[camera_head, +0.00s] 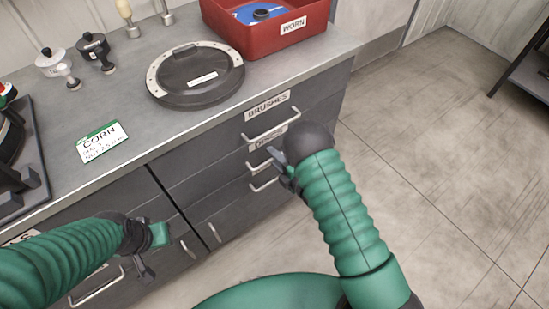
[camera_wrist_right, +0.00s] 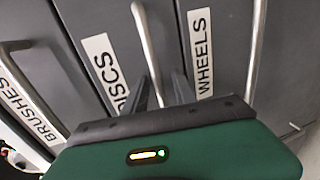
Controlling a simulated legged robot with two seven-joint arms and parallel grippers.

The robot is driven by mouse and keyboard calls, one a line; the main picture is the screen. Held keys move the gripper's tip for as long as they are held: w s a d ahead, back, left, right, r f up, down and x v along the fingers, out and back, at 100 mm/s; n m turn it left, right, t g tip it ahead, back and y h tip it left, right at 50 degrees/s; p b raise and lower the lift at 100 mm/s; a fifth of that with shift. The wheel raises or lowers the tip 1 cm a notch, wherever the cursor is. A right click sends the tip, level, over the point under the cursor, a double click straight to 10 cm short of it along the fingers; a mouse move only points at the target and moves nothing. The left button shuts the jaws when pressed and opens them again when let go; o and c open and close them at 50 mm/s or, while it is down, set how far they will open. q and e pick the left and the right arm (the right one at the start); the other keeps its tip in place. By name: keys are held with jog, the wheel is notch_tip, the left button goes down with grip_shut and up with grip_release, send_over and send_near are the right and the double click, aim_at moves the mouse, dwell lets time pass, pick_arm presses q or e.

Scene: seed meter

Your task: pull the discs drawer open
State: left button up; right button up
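The discs drawer (camera_wrist_right: 82,45) is a dark grey front with a white DISCS label (camera_wrist_right: 105,70) and a pale bar handle (camera_wrist_right: 148,45). It looks closed, as its front lies flush with its neighbours. In the head view the label (camera_head: 266,142) is partly hidden by my right gripper (camera_head: 279,160). In the right wrist view my right gripper (camera_wrist_right: 163,92) is open, its two dark fingers apart. The handle's near end runs between them; I cannot tell whether they touch it. My left gripper (camera_head: 151,253) hangs low in front of the left cabinet, its finger gap unclear.
The brushes drawer (camera_head: 222,130) is above and the wheels drawer (camera_wrist_right: 216,20) below, each with a bar handle. On the counter (camera_head: 200,118) are a black round lid (camera_head: 195,88), a CORN card (camera_head: 102,142) and a red WORN bin (camera_head: 238,38). Floor (camera_head: 430,140) at right is clear.

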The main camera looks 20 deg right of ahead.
jog(key=shift+c, duration=0.3)
grip_shut()
jog(key=shift+s+f, duration=0.1)
jog(key=shift+f, duration=0.05)
dwell(0.9)
